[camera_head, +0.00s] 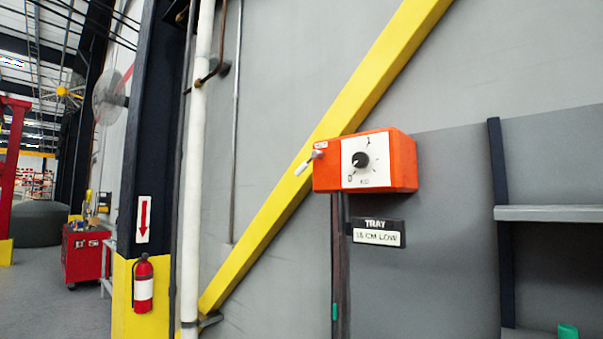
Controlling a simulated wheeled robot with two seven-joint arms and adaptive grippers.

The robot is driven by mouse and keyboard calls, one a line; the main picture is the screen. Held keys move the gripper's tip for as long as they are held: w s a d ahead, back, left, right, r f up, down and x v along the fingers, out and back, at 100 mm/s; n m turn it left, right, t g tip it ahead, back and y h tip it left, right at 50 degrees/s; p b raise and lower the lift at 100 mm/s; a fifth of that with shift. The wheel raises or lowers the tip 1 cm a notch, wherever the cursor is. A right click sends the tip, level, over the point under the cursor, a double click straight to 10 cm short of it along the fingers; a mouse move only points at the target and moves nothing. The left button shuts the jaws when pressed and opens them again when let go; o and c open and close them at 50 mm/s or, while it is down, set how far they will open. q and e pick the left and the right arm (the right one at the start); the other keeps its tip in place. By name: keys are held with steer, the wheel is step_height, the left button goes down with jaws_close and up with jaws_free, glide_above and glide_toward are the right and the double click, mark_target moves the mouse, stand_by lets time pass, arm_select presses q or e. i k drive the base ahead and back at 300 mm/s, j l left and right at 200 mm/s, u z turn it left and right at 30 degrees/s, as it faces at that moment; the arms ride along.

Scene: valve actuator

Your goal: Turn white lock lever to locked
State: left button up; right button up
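An orange valve actuator box (403,165) is mounted at the wall, right of centre in the head view. Its front has a white dial plate (373,176) with a round black knob (361,160). A small white lock lever (303,166) sticks out at the box's left side. The lever slants, with its free end down and to the left. A small label beside the lever is too small to read. Neither of my grippers shows in the head view.
A yellow diagonal beam (270,224) runs behind the box. A grey shelf (550,213) is at the right. A fire extinguisher (143,284) and red cart (85,254) are at the left.

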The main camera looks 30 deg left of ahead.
mark_target(315, 153)
steer(key=j+z, duration=0.2)
steer(key=j, duration=0.35)
steer(key=j+z, duration=0.2)
steer(key=j, duration=0.35)
steer(key=j+z, duration=0.2)
steer(key=j, duration=0.4)
steer(key=j+z, duration=0.25)
steer(key=j, duration=0.3)
steer(key=k+j+z, duration=0.2)
steer(key=j, duration=0.3)
steer(key=j+z, duration=0.2)
steer(key=j, duration=0.35)
steer(key=k+j+z, duration=0.2)
steer(key=j, duration=0.3)
steer(key=k+j+z, duration=0.2)
steer(key=j, duration=0.25)
